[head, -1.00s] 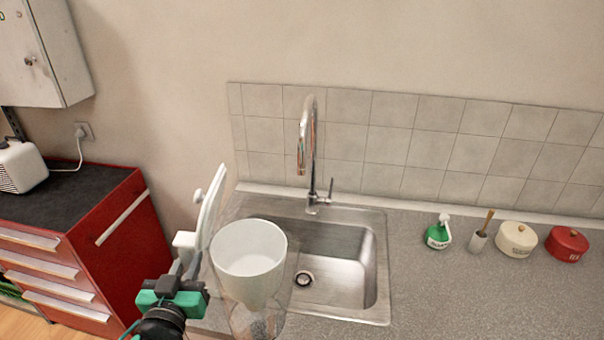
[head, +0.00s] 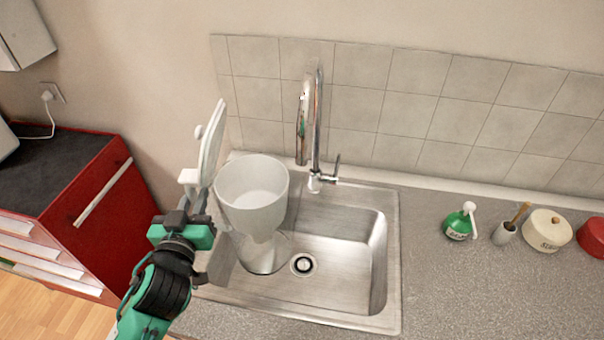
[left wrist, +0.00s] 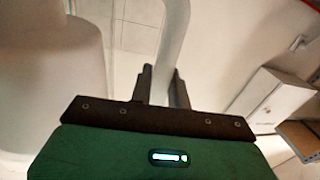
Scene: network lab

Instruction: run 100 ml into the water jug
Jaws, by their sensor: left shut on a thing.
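The water jug (head: 252,213) has a white upper part and a clear lower part. It is held upright over the left side of the sink (head: 345,292), its lid (head: 208,140) standing open on the left. My left gripper (head: 194,198) is shut on its handle; the left wrist view shows the white handle (left wrist: 170,55) between the fingers (left wrist: 161,85). The chrome tap (head: 311,120) stands behind the sink. Its spout end is above and just right of the jug mouth. No water is seen running. The jug looks empty. My right gripper is out of view.
A green bottle (head: 458,226), a brush in a holder (head: 505,232), a cream pot (head: 541,232) and a red pot (head: 594,237) stand on the counter (head: 450,290) at right. A red drawer cabinet (head: 90,205) is at left. The tiled wall (head: 420,105) is close behind the tap.

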